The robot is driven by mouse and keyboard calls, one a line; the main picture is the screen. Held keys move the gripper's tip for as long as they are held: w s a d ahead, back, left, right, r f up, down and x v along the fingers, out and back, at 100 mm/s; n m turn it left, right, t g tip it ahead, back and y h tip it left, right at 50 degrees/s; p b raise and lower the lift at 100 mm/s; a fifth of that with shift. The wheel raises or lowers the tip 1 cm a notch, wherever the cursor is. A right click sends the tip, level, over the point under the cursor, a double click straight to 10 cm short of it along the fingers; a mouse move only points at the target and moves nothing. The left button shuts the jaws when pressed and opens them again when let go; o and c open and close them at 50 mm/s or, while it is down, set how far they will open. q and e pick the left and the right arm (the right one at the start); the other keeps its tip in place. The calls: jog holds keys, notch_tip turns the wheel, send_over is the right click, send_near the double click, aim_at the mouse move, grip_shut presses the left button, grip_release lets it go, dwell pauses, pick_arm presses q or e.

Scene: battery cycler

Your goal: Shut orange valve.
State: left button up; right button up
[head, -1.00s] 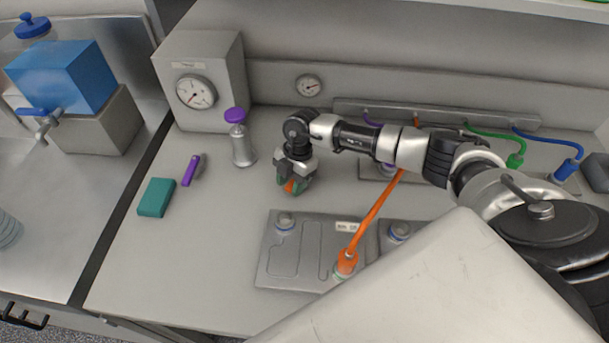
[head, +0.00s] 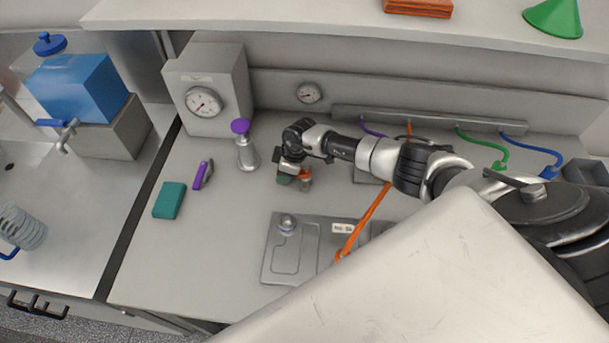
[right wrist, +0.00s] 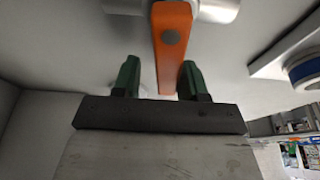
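The orange valve handle (right wrist: 173,45) shows as a flat orange lever with a grey round pin, joined to a silver metal body (right wrist: 212,8) in the right wrist view. In the head view only a small orange part of the valve (head: 303,174) shows beside my right gripper (head: 292,178), which hides the rest. My right gripper's two green-tipped fingers (right wrist: 158,80) are apart, one on either side of the lever's end. A gap shows at the left finger; the right finger is very close to the lever, and contact is unclear. My left gripper is not in view.
A purple-topped valve (head: 246,147) stands close left of my right gripper. A grey gauge box (head: 207,88) is behind it. A teal block (head: 169,200) and purple item (head: 202,175) lie left.

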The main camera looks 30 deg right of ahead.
jog(key=shift+c, duration=0.4)
jog(key=shift+c, duration=1.3)
jog(key=shift+w+d, duration=0.15)
jog(key=shift+o, duration=1.2)
jog(key=p+v, duration=0.3)
jog(key=p, duration=0.1)
jog(key=shift+r, duration=0.25)
jog(key=shift+d+r+b, duration=0.15)
jog(key=shift+b, duration=0.15)
jog(key=shift+v, duration=2.05)
